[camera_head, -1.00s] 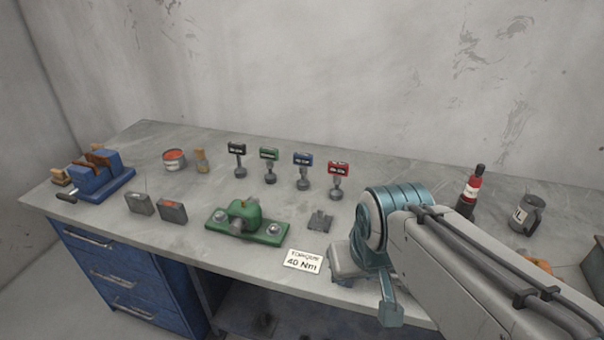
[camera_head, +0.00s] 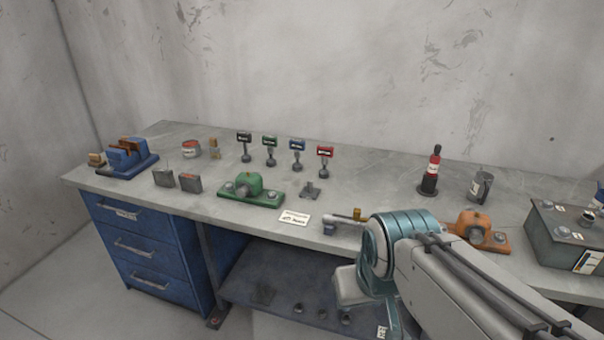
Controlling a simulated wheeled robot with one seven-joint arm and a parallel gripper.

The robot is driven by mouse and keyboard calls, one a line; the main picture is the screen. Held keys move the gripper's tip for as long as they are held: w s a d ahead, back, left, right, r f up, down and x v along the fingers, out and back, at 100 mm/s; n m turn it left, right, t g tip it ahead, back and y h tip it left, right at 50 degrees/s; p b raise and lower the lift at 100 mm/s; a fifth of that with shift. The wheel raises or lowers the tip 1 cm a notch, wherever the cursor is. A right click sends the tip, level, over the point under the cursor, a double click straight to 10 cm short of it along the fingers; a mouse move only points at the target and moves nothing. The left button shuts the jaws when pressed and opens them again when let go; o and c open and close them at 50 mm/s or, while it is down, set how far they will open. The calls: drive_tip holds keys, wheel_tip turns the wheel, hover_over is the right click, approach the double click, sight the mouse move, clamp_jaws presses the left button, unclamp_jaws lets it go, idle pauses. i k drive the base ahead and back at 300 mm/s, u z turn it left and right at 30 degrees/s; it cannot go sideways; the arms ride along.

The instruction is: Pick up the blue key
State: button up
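The blue key (camera_head: 297,146) stands upright on the bench, with a dark label on its blue head and a grey stem and base. It is third from the left in a row of upright keys, between the green key (camera_head: 270,142) and the red key (camera_head: 325,152). My arm reaches in from the lower right, and its teal joint is in front of the bench edge, to the right of and nearer than the blue key. A pale grey part of my arm hangs below that joint. I cannot make out my gripper's fingers. Nothing touches the blue key.
A black key (camera_head: 244,138) stands at the row's left end. A green device (camera_head: 250,189), a small grey block (camera_head: 311,189) and a torque card (camera_head: 294,217) lie in front.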

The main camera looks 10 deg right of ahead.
sight(297, 145)
drive_tip(key=u, duration=1.15)
drive_tip(key=i, duration=1.2)
drive_tip(key=z, duration=0.4)
drive_tip(key=i, duration=0.8)
drive_tip(key=z, duration=1.3)
drive_tip(key=i, duration=0.4)
drive_tip(key=z, duration=0.3)
